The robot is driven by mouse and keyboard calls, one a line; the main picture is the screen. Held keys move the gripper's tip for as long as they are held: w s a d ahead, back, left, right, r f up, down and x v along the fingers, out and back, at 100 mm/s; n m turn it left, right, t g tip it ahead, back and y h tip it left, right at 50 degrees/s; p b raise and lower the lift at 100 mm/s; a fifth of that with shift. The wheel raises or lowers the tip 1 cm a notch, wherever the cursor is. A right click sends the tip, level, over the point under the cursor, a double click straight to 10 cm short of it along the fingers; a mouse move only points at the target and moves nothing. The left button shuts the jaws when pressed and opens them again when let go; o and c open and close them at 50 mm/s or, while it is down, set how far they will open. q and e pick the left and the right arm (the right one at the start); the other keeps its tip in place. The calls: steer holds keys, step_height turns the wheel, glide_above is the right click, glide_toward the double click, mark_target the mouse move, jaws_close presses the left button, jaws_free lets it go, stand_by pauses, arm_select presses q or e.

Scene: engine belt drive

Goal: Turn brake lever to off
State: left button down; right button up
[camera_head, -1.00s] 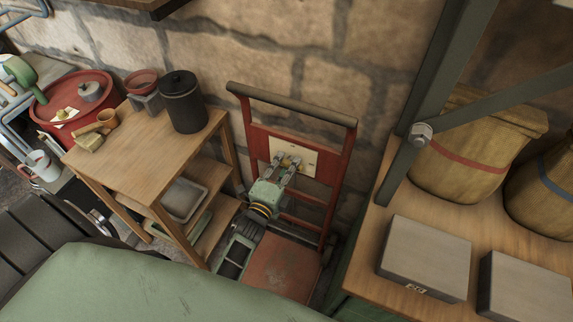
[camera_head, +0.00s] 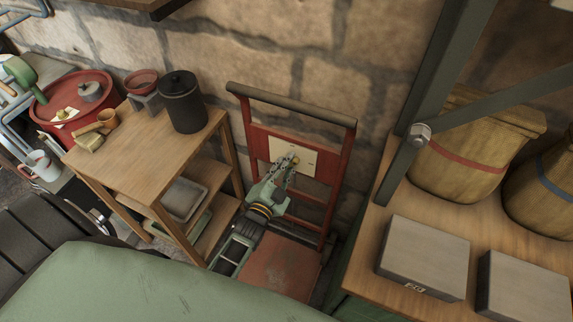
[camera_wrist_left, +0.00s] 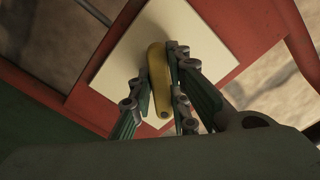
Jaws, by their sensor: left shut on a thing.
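The brake lever (camera_wrist_left: 158,75) is a small yellow handle on a cream plate (camera_wrist_left: 118,68). The plate (camera_head: 308,160) is fixed to the red frame of a hand cart (camera_head: 341,185). My left gripper (camera_head: 290,160) is at the plate, its fingers closed on the lever. In the left wrist view my left gripper (camera_wrist_left: 160,92) has one finger on each side of the lever, and the lever's near end sticks out between them. In the head view the fingers hide most of the lever. My right gripper is not in view.
A wooden shelf table (camera_head: 133,150) with a black canister (camera_head: 181,103) stands left of the cart. A wooden bench (camera_head: 365,245) with grey boxes (camera_head: 424,255) and sacks (camera_head: 458,150) is on the right. A stone wall (camera_head: 270,50) is behind.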

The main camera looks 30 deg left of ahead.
arm_select(q)
steer(key=n, duration=0.4)
steer(key=shift+d+n, duration=0.1)
steer(key=shift+n, duration=2)
steer(key=c, duration=1.7)
jaws_free()
steer(key=s, duration=1.2)
steer(key=shift+d, duration=0.35)
